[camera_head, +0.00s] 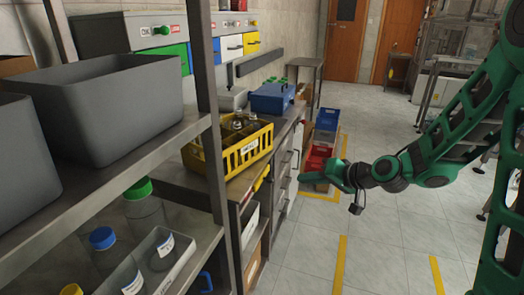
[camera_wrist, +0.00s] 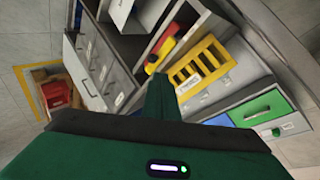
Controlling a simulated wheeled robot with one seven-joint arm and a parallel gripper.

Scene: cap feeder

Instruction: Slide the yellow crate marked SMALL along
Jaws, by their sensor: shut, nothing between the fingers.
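The yellow crate (camera_head: 258,151) with slotted sides and a white label stands on the grey counter beside the shelf rack. The crate also shows in the wrist view (camera_wrist: 208,62), beyond my fingers; the label is too small to read there. My gripper (camera_head: 310,181) is shut and empty. It hangs over the aisle, right of the counter front, and appears apart from the crate. In the wrist view the shut fingers (camera_wrist: 159,88) point towards the counter.
Grey bins (camera_head: 105,110) fill the near rack at left. Red and blue crates (camera_head: 326,120) stand on the floor by the drawers. The tiled aisle (camera_head: 385,235) is clear.

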